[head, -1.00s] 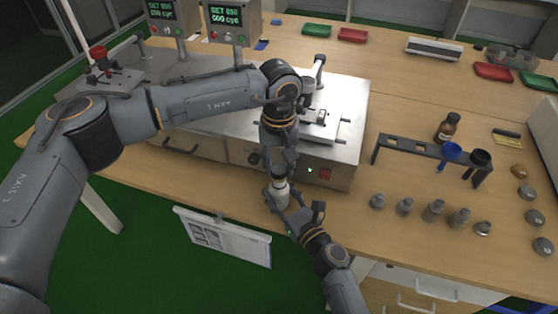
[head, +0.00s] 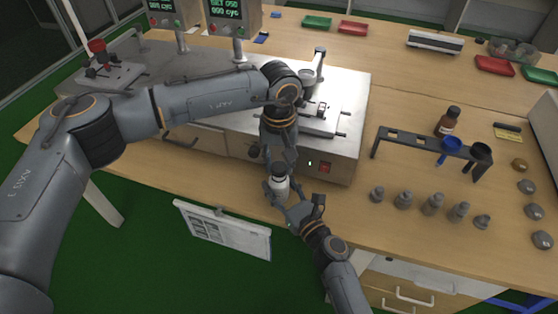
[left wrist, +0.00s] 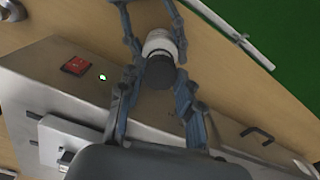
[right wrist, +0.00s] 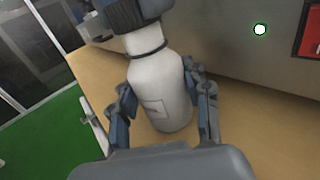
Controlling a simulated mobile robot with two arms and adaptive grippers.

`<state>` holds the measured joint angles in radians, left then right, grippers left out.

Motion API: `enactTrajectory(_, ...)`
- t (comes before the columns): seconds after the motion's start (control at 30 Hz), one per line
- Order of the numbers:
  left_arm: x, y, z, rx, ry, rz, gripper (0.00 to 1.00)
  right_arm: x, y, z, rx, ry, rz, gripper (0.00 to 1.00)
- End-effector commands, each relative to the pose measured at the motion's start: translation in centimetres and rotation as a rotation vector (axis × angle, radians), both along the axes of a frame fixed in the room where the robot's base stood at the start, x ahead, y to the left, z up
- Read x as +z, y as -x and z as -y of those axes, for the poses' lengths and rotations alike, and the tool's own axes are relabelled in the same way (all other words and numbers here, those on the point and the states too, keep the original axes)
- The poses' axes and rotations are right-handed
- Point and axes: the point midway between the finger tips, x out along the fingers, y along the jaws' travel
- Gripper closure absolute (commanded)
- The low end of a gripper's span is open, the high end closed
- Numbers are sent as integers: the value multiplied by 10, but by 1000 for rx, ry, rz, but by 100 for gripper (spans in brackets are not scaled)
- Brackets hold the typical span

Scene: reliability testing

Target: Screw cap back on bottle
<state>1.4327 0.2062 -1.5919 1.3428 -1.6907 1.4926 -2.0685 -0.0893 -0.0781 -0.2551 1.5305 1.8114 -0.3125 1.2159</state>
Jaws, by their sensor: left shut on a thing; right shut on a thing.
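The white bottle (head: 280,184) is upright in front of the metal test machine, with my right gripper (head: 286,200) shut around its body. In the right wrist view the bottle (right wrist: 160,92) sits between the fingers, with a dark ring at its neck. The dark cap (left wrist: 158,72) is at the bottle's top end in the left wrist view, in line with it. My left gripper (head: 278,166) comes down from above and is shut on the cap. The fingers hide part of the cap, so I cannot tell how tightly it is seated.
The metal test machine (head: 336,158) stands close behind the bottle. A black rack (head: 425,147) with a blue funnel (head: 451,145) is to the right, near a brown bottle (head: 447,122). Several small grey weights (head: 432,204) stand on the table. A clipboard (head: 225,232) hangs at the front edge.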

Motion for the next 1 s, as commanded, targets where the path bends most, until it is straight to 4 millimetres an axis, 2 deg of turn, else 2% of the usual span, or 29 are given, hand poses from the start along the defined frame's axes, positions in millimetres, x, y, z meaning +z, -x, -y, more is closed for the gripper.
enactTrajectory(0.83,-12,0,0,-1,1,0,77,-1,0,0,0,1,-1,100)
enactTrajectory(1.0,-11,0,0,-129,0,1,77,-1,0,0,0,1,-1,100)
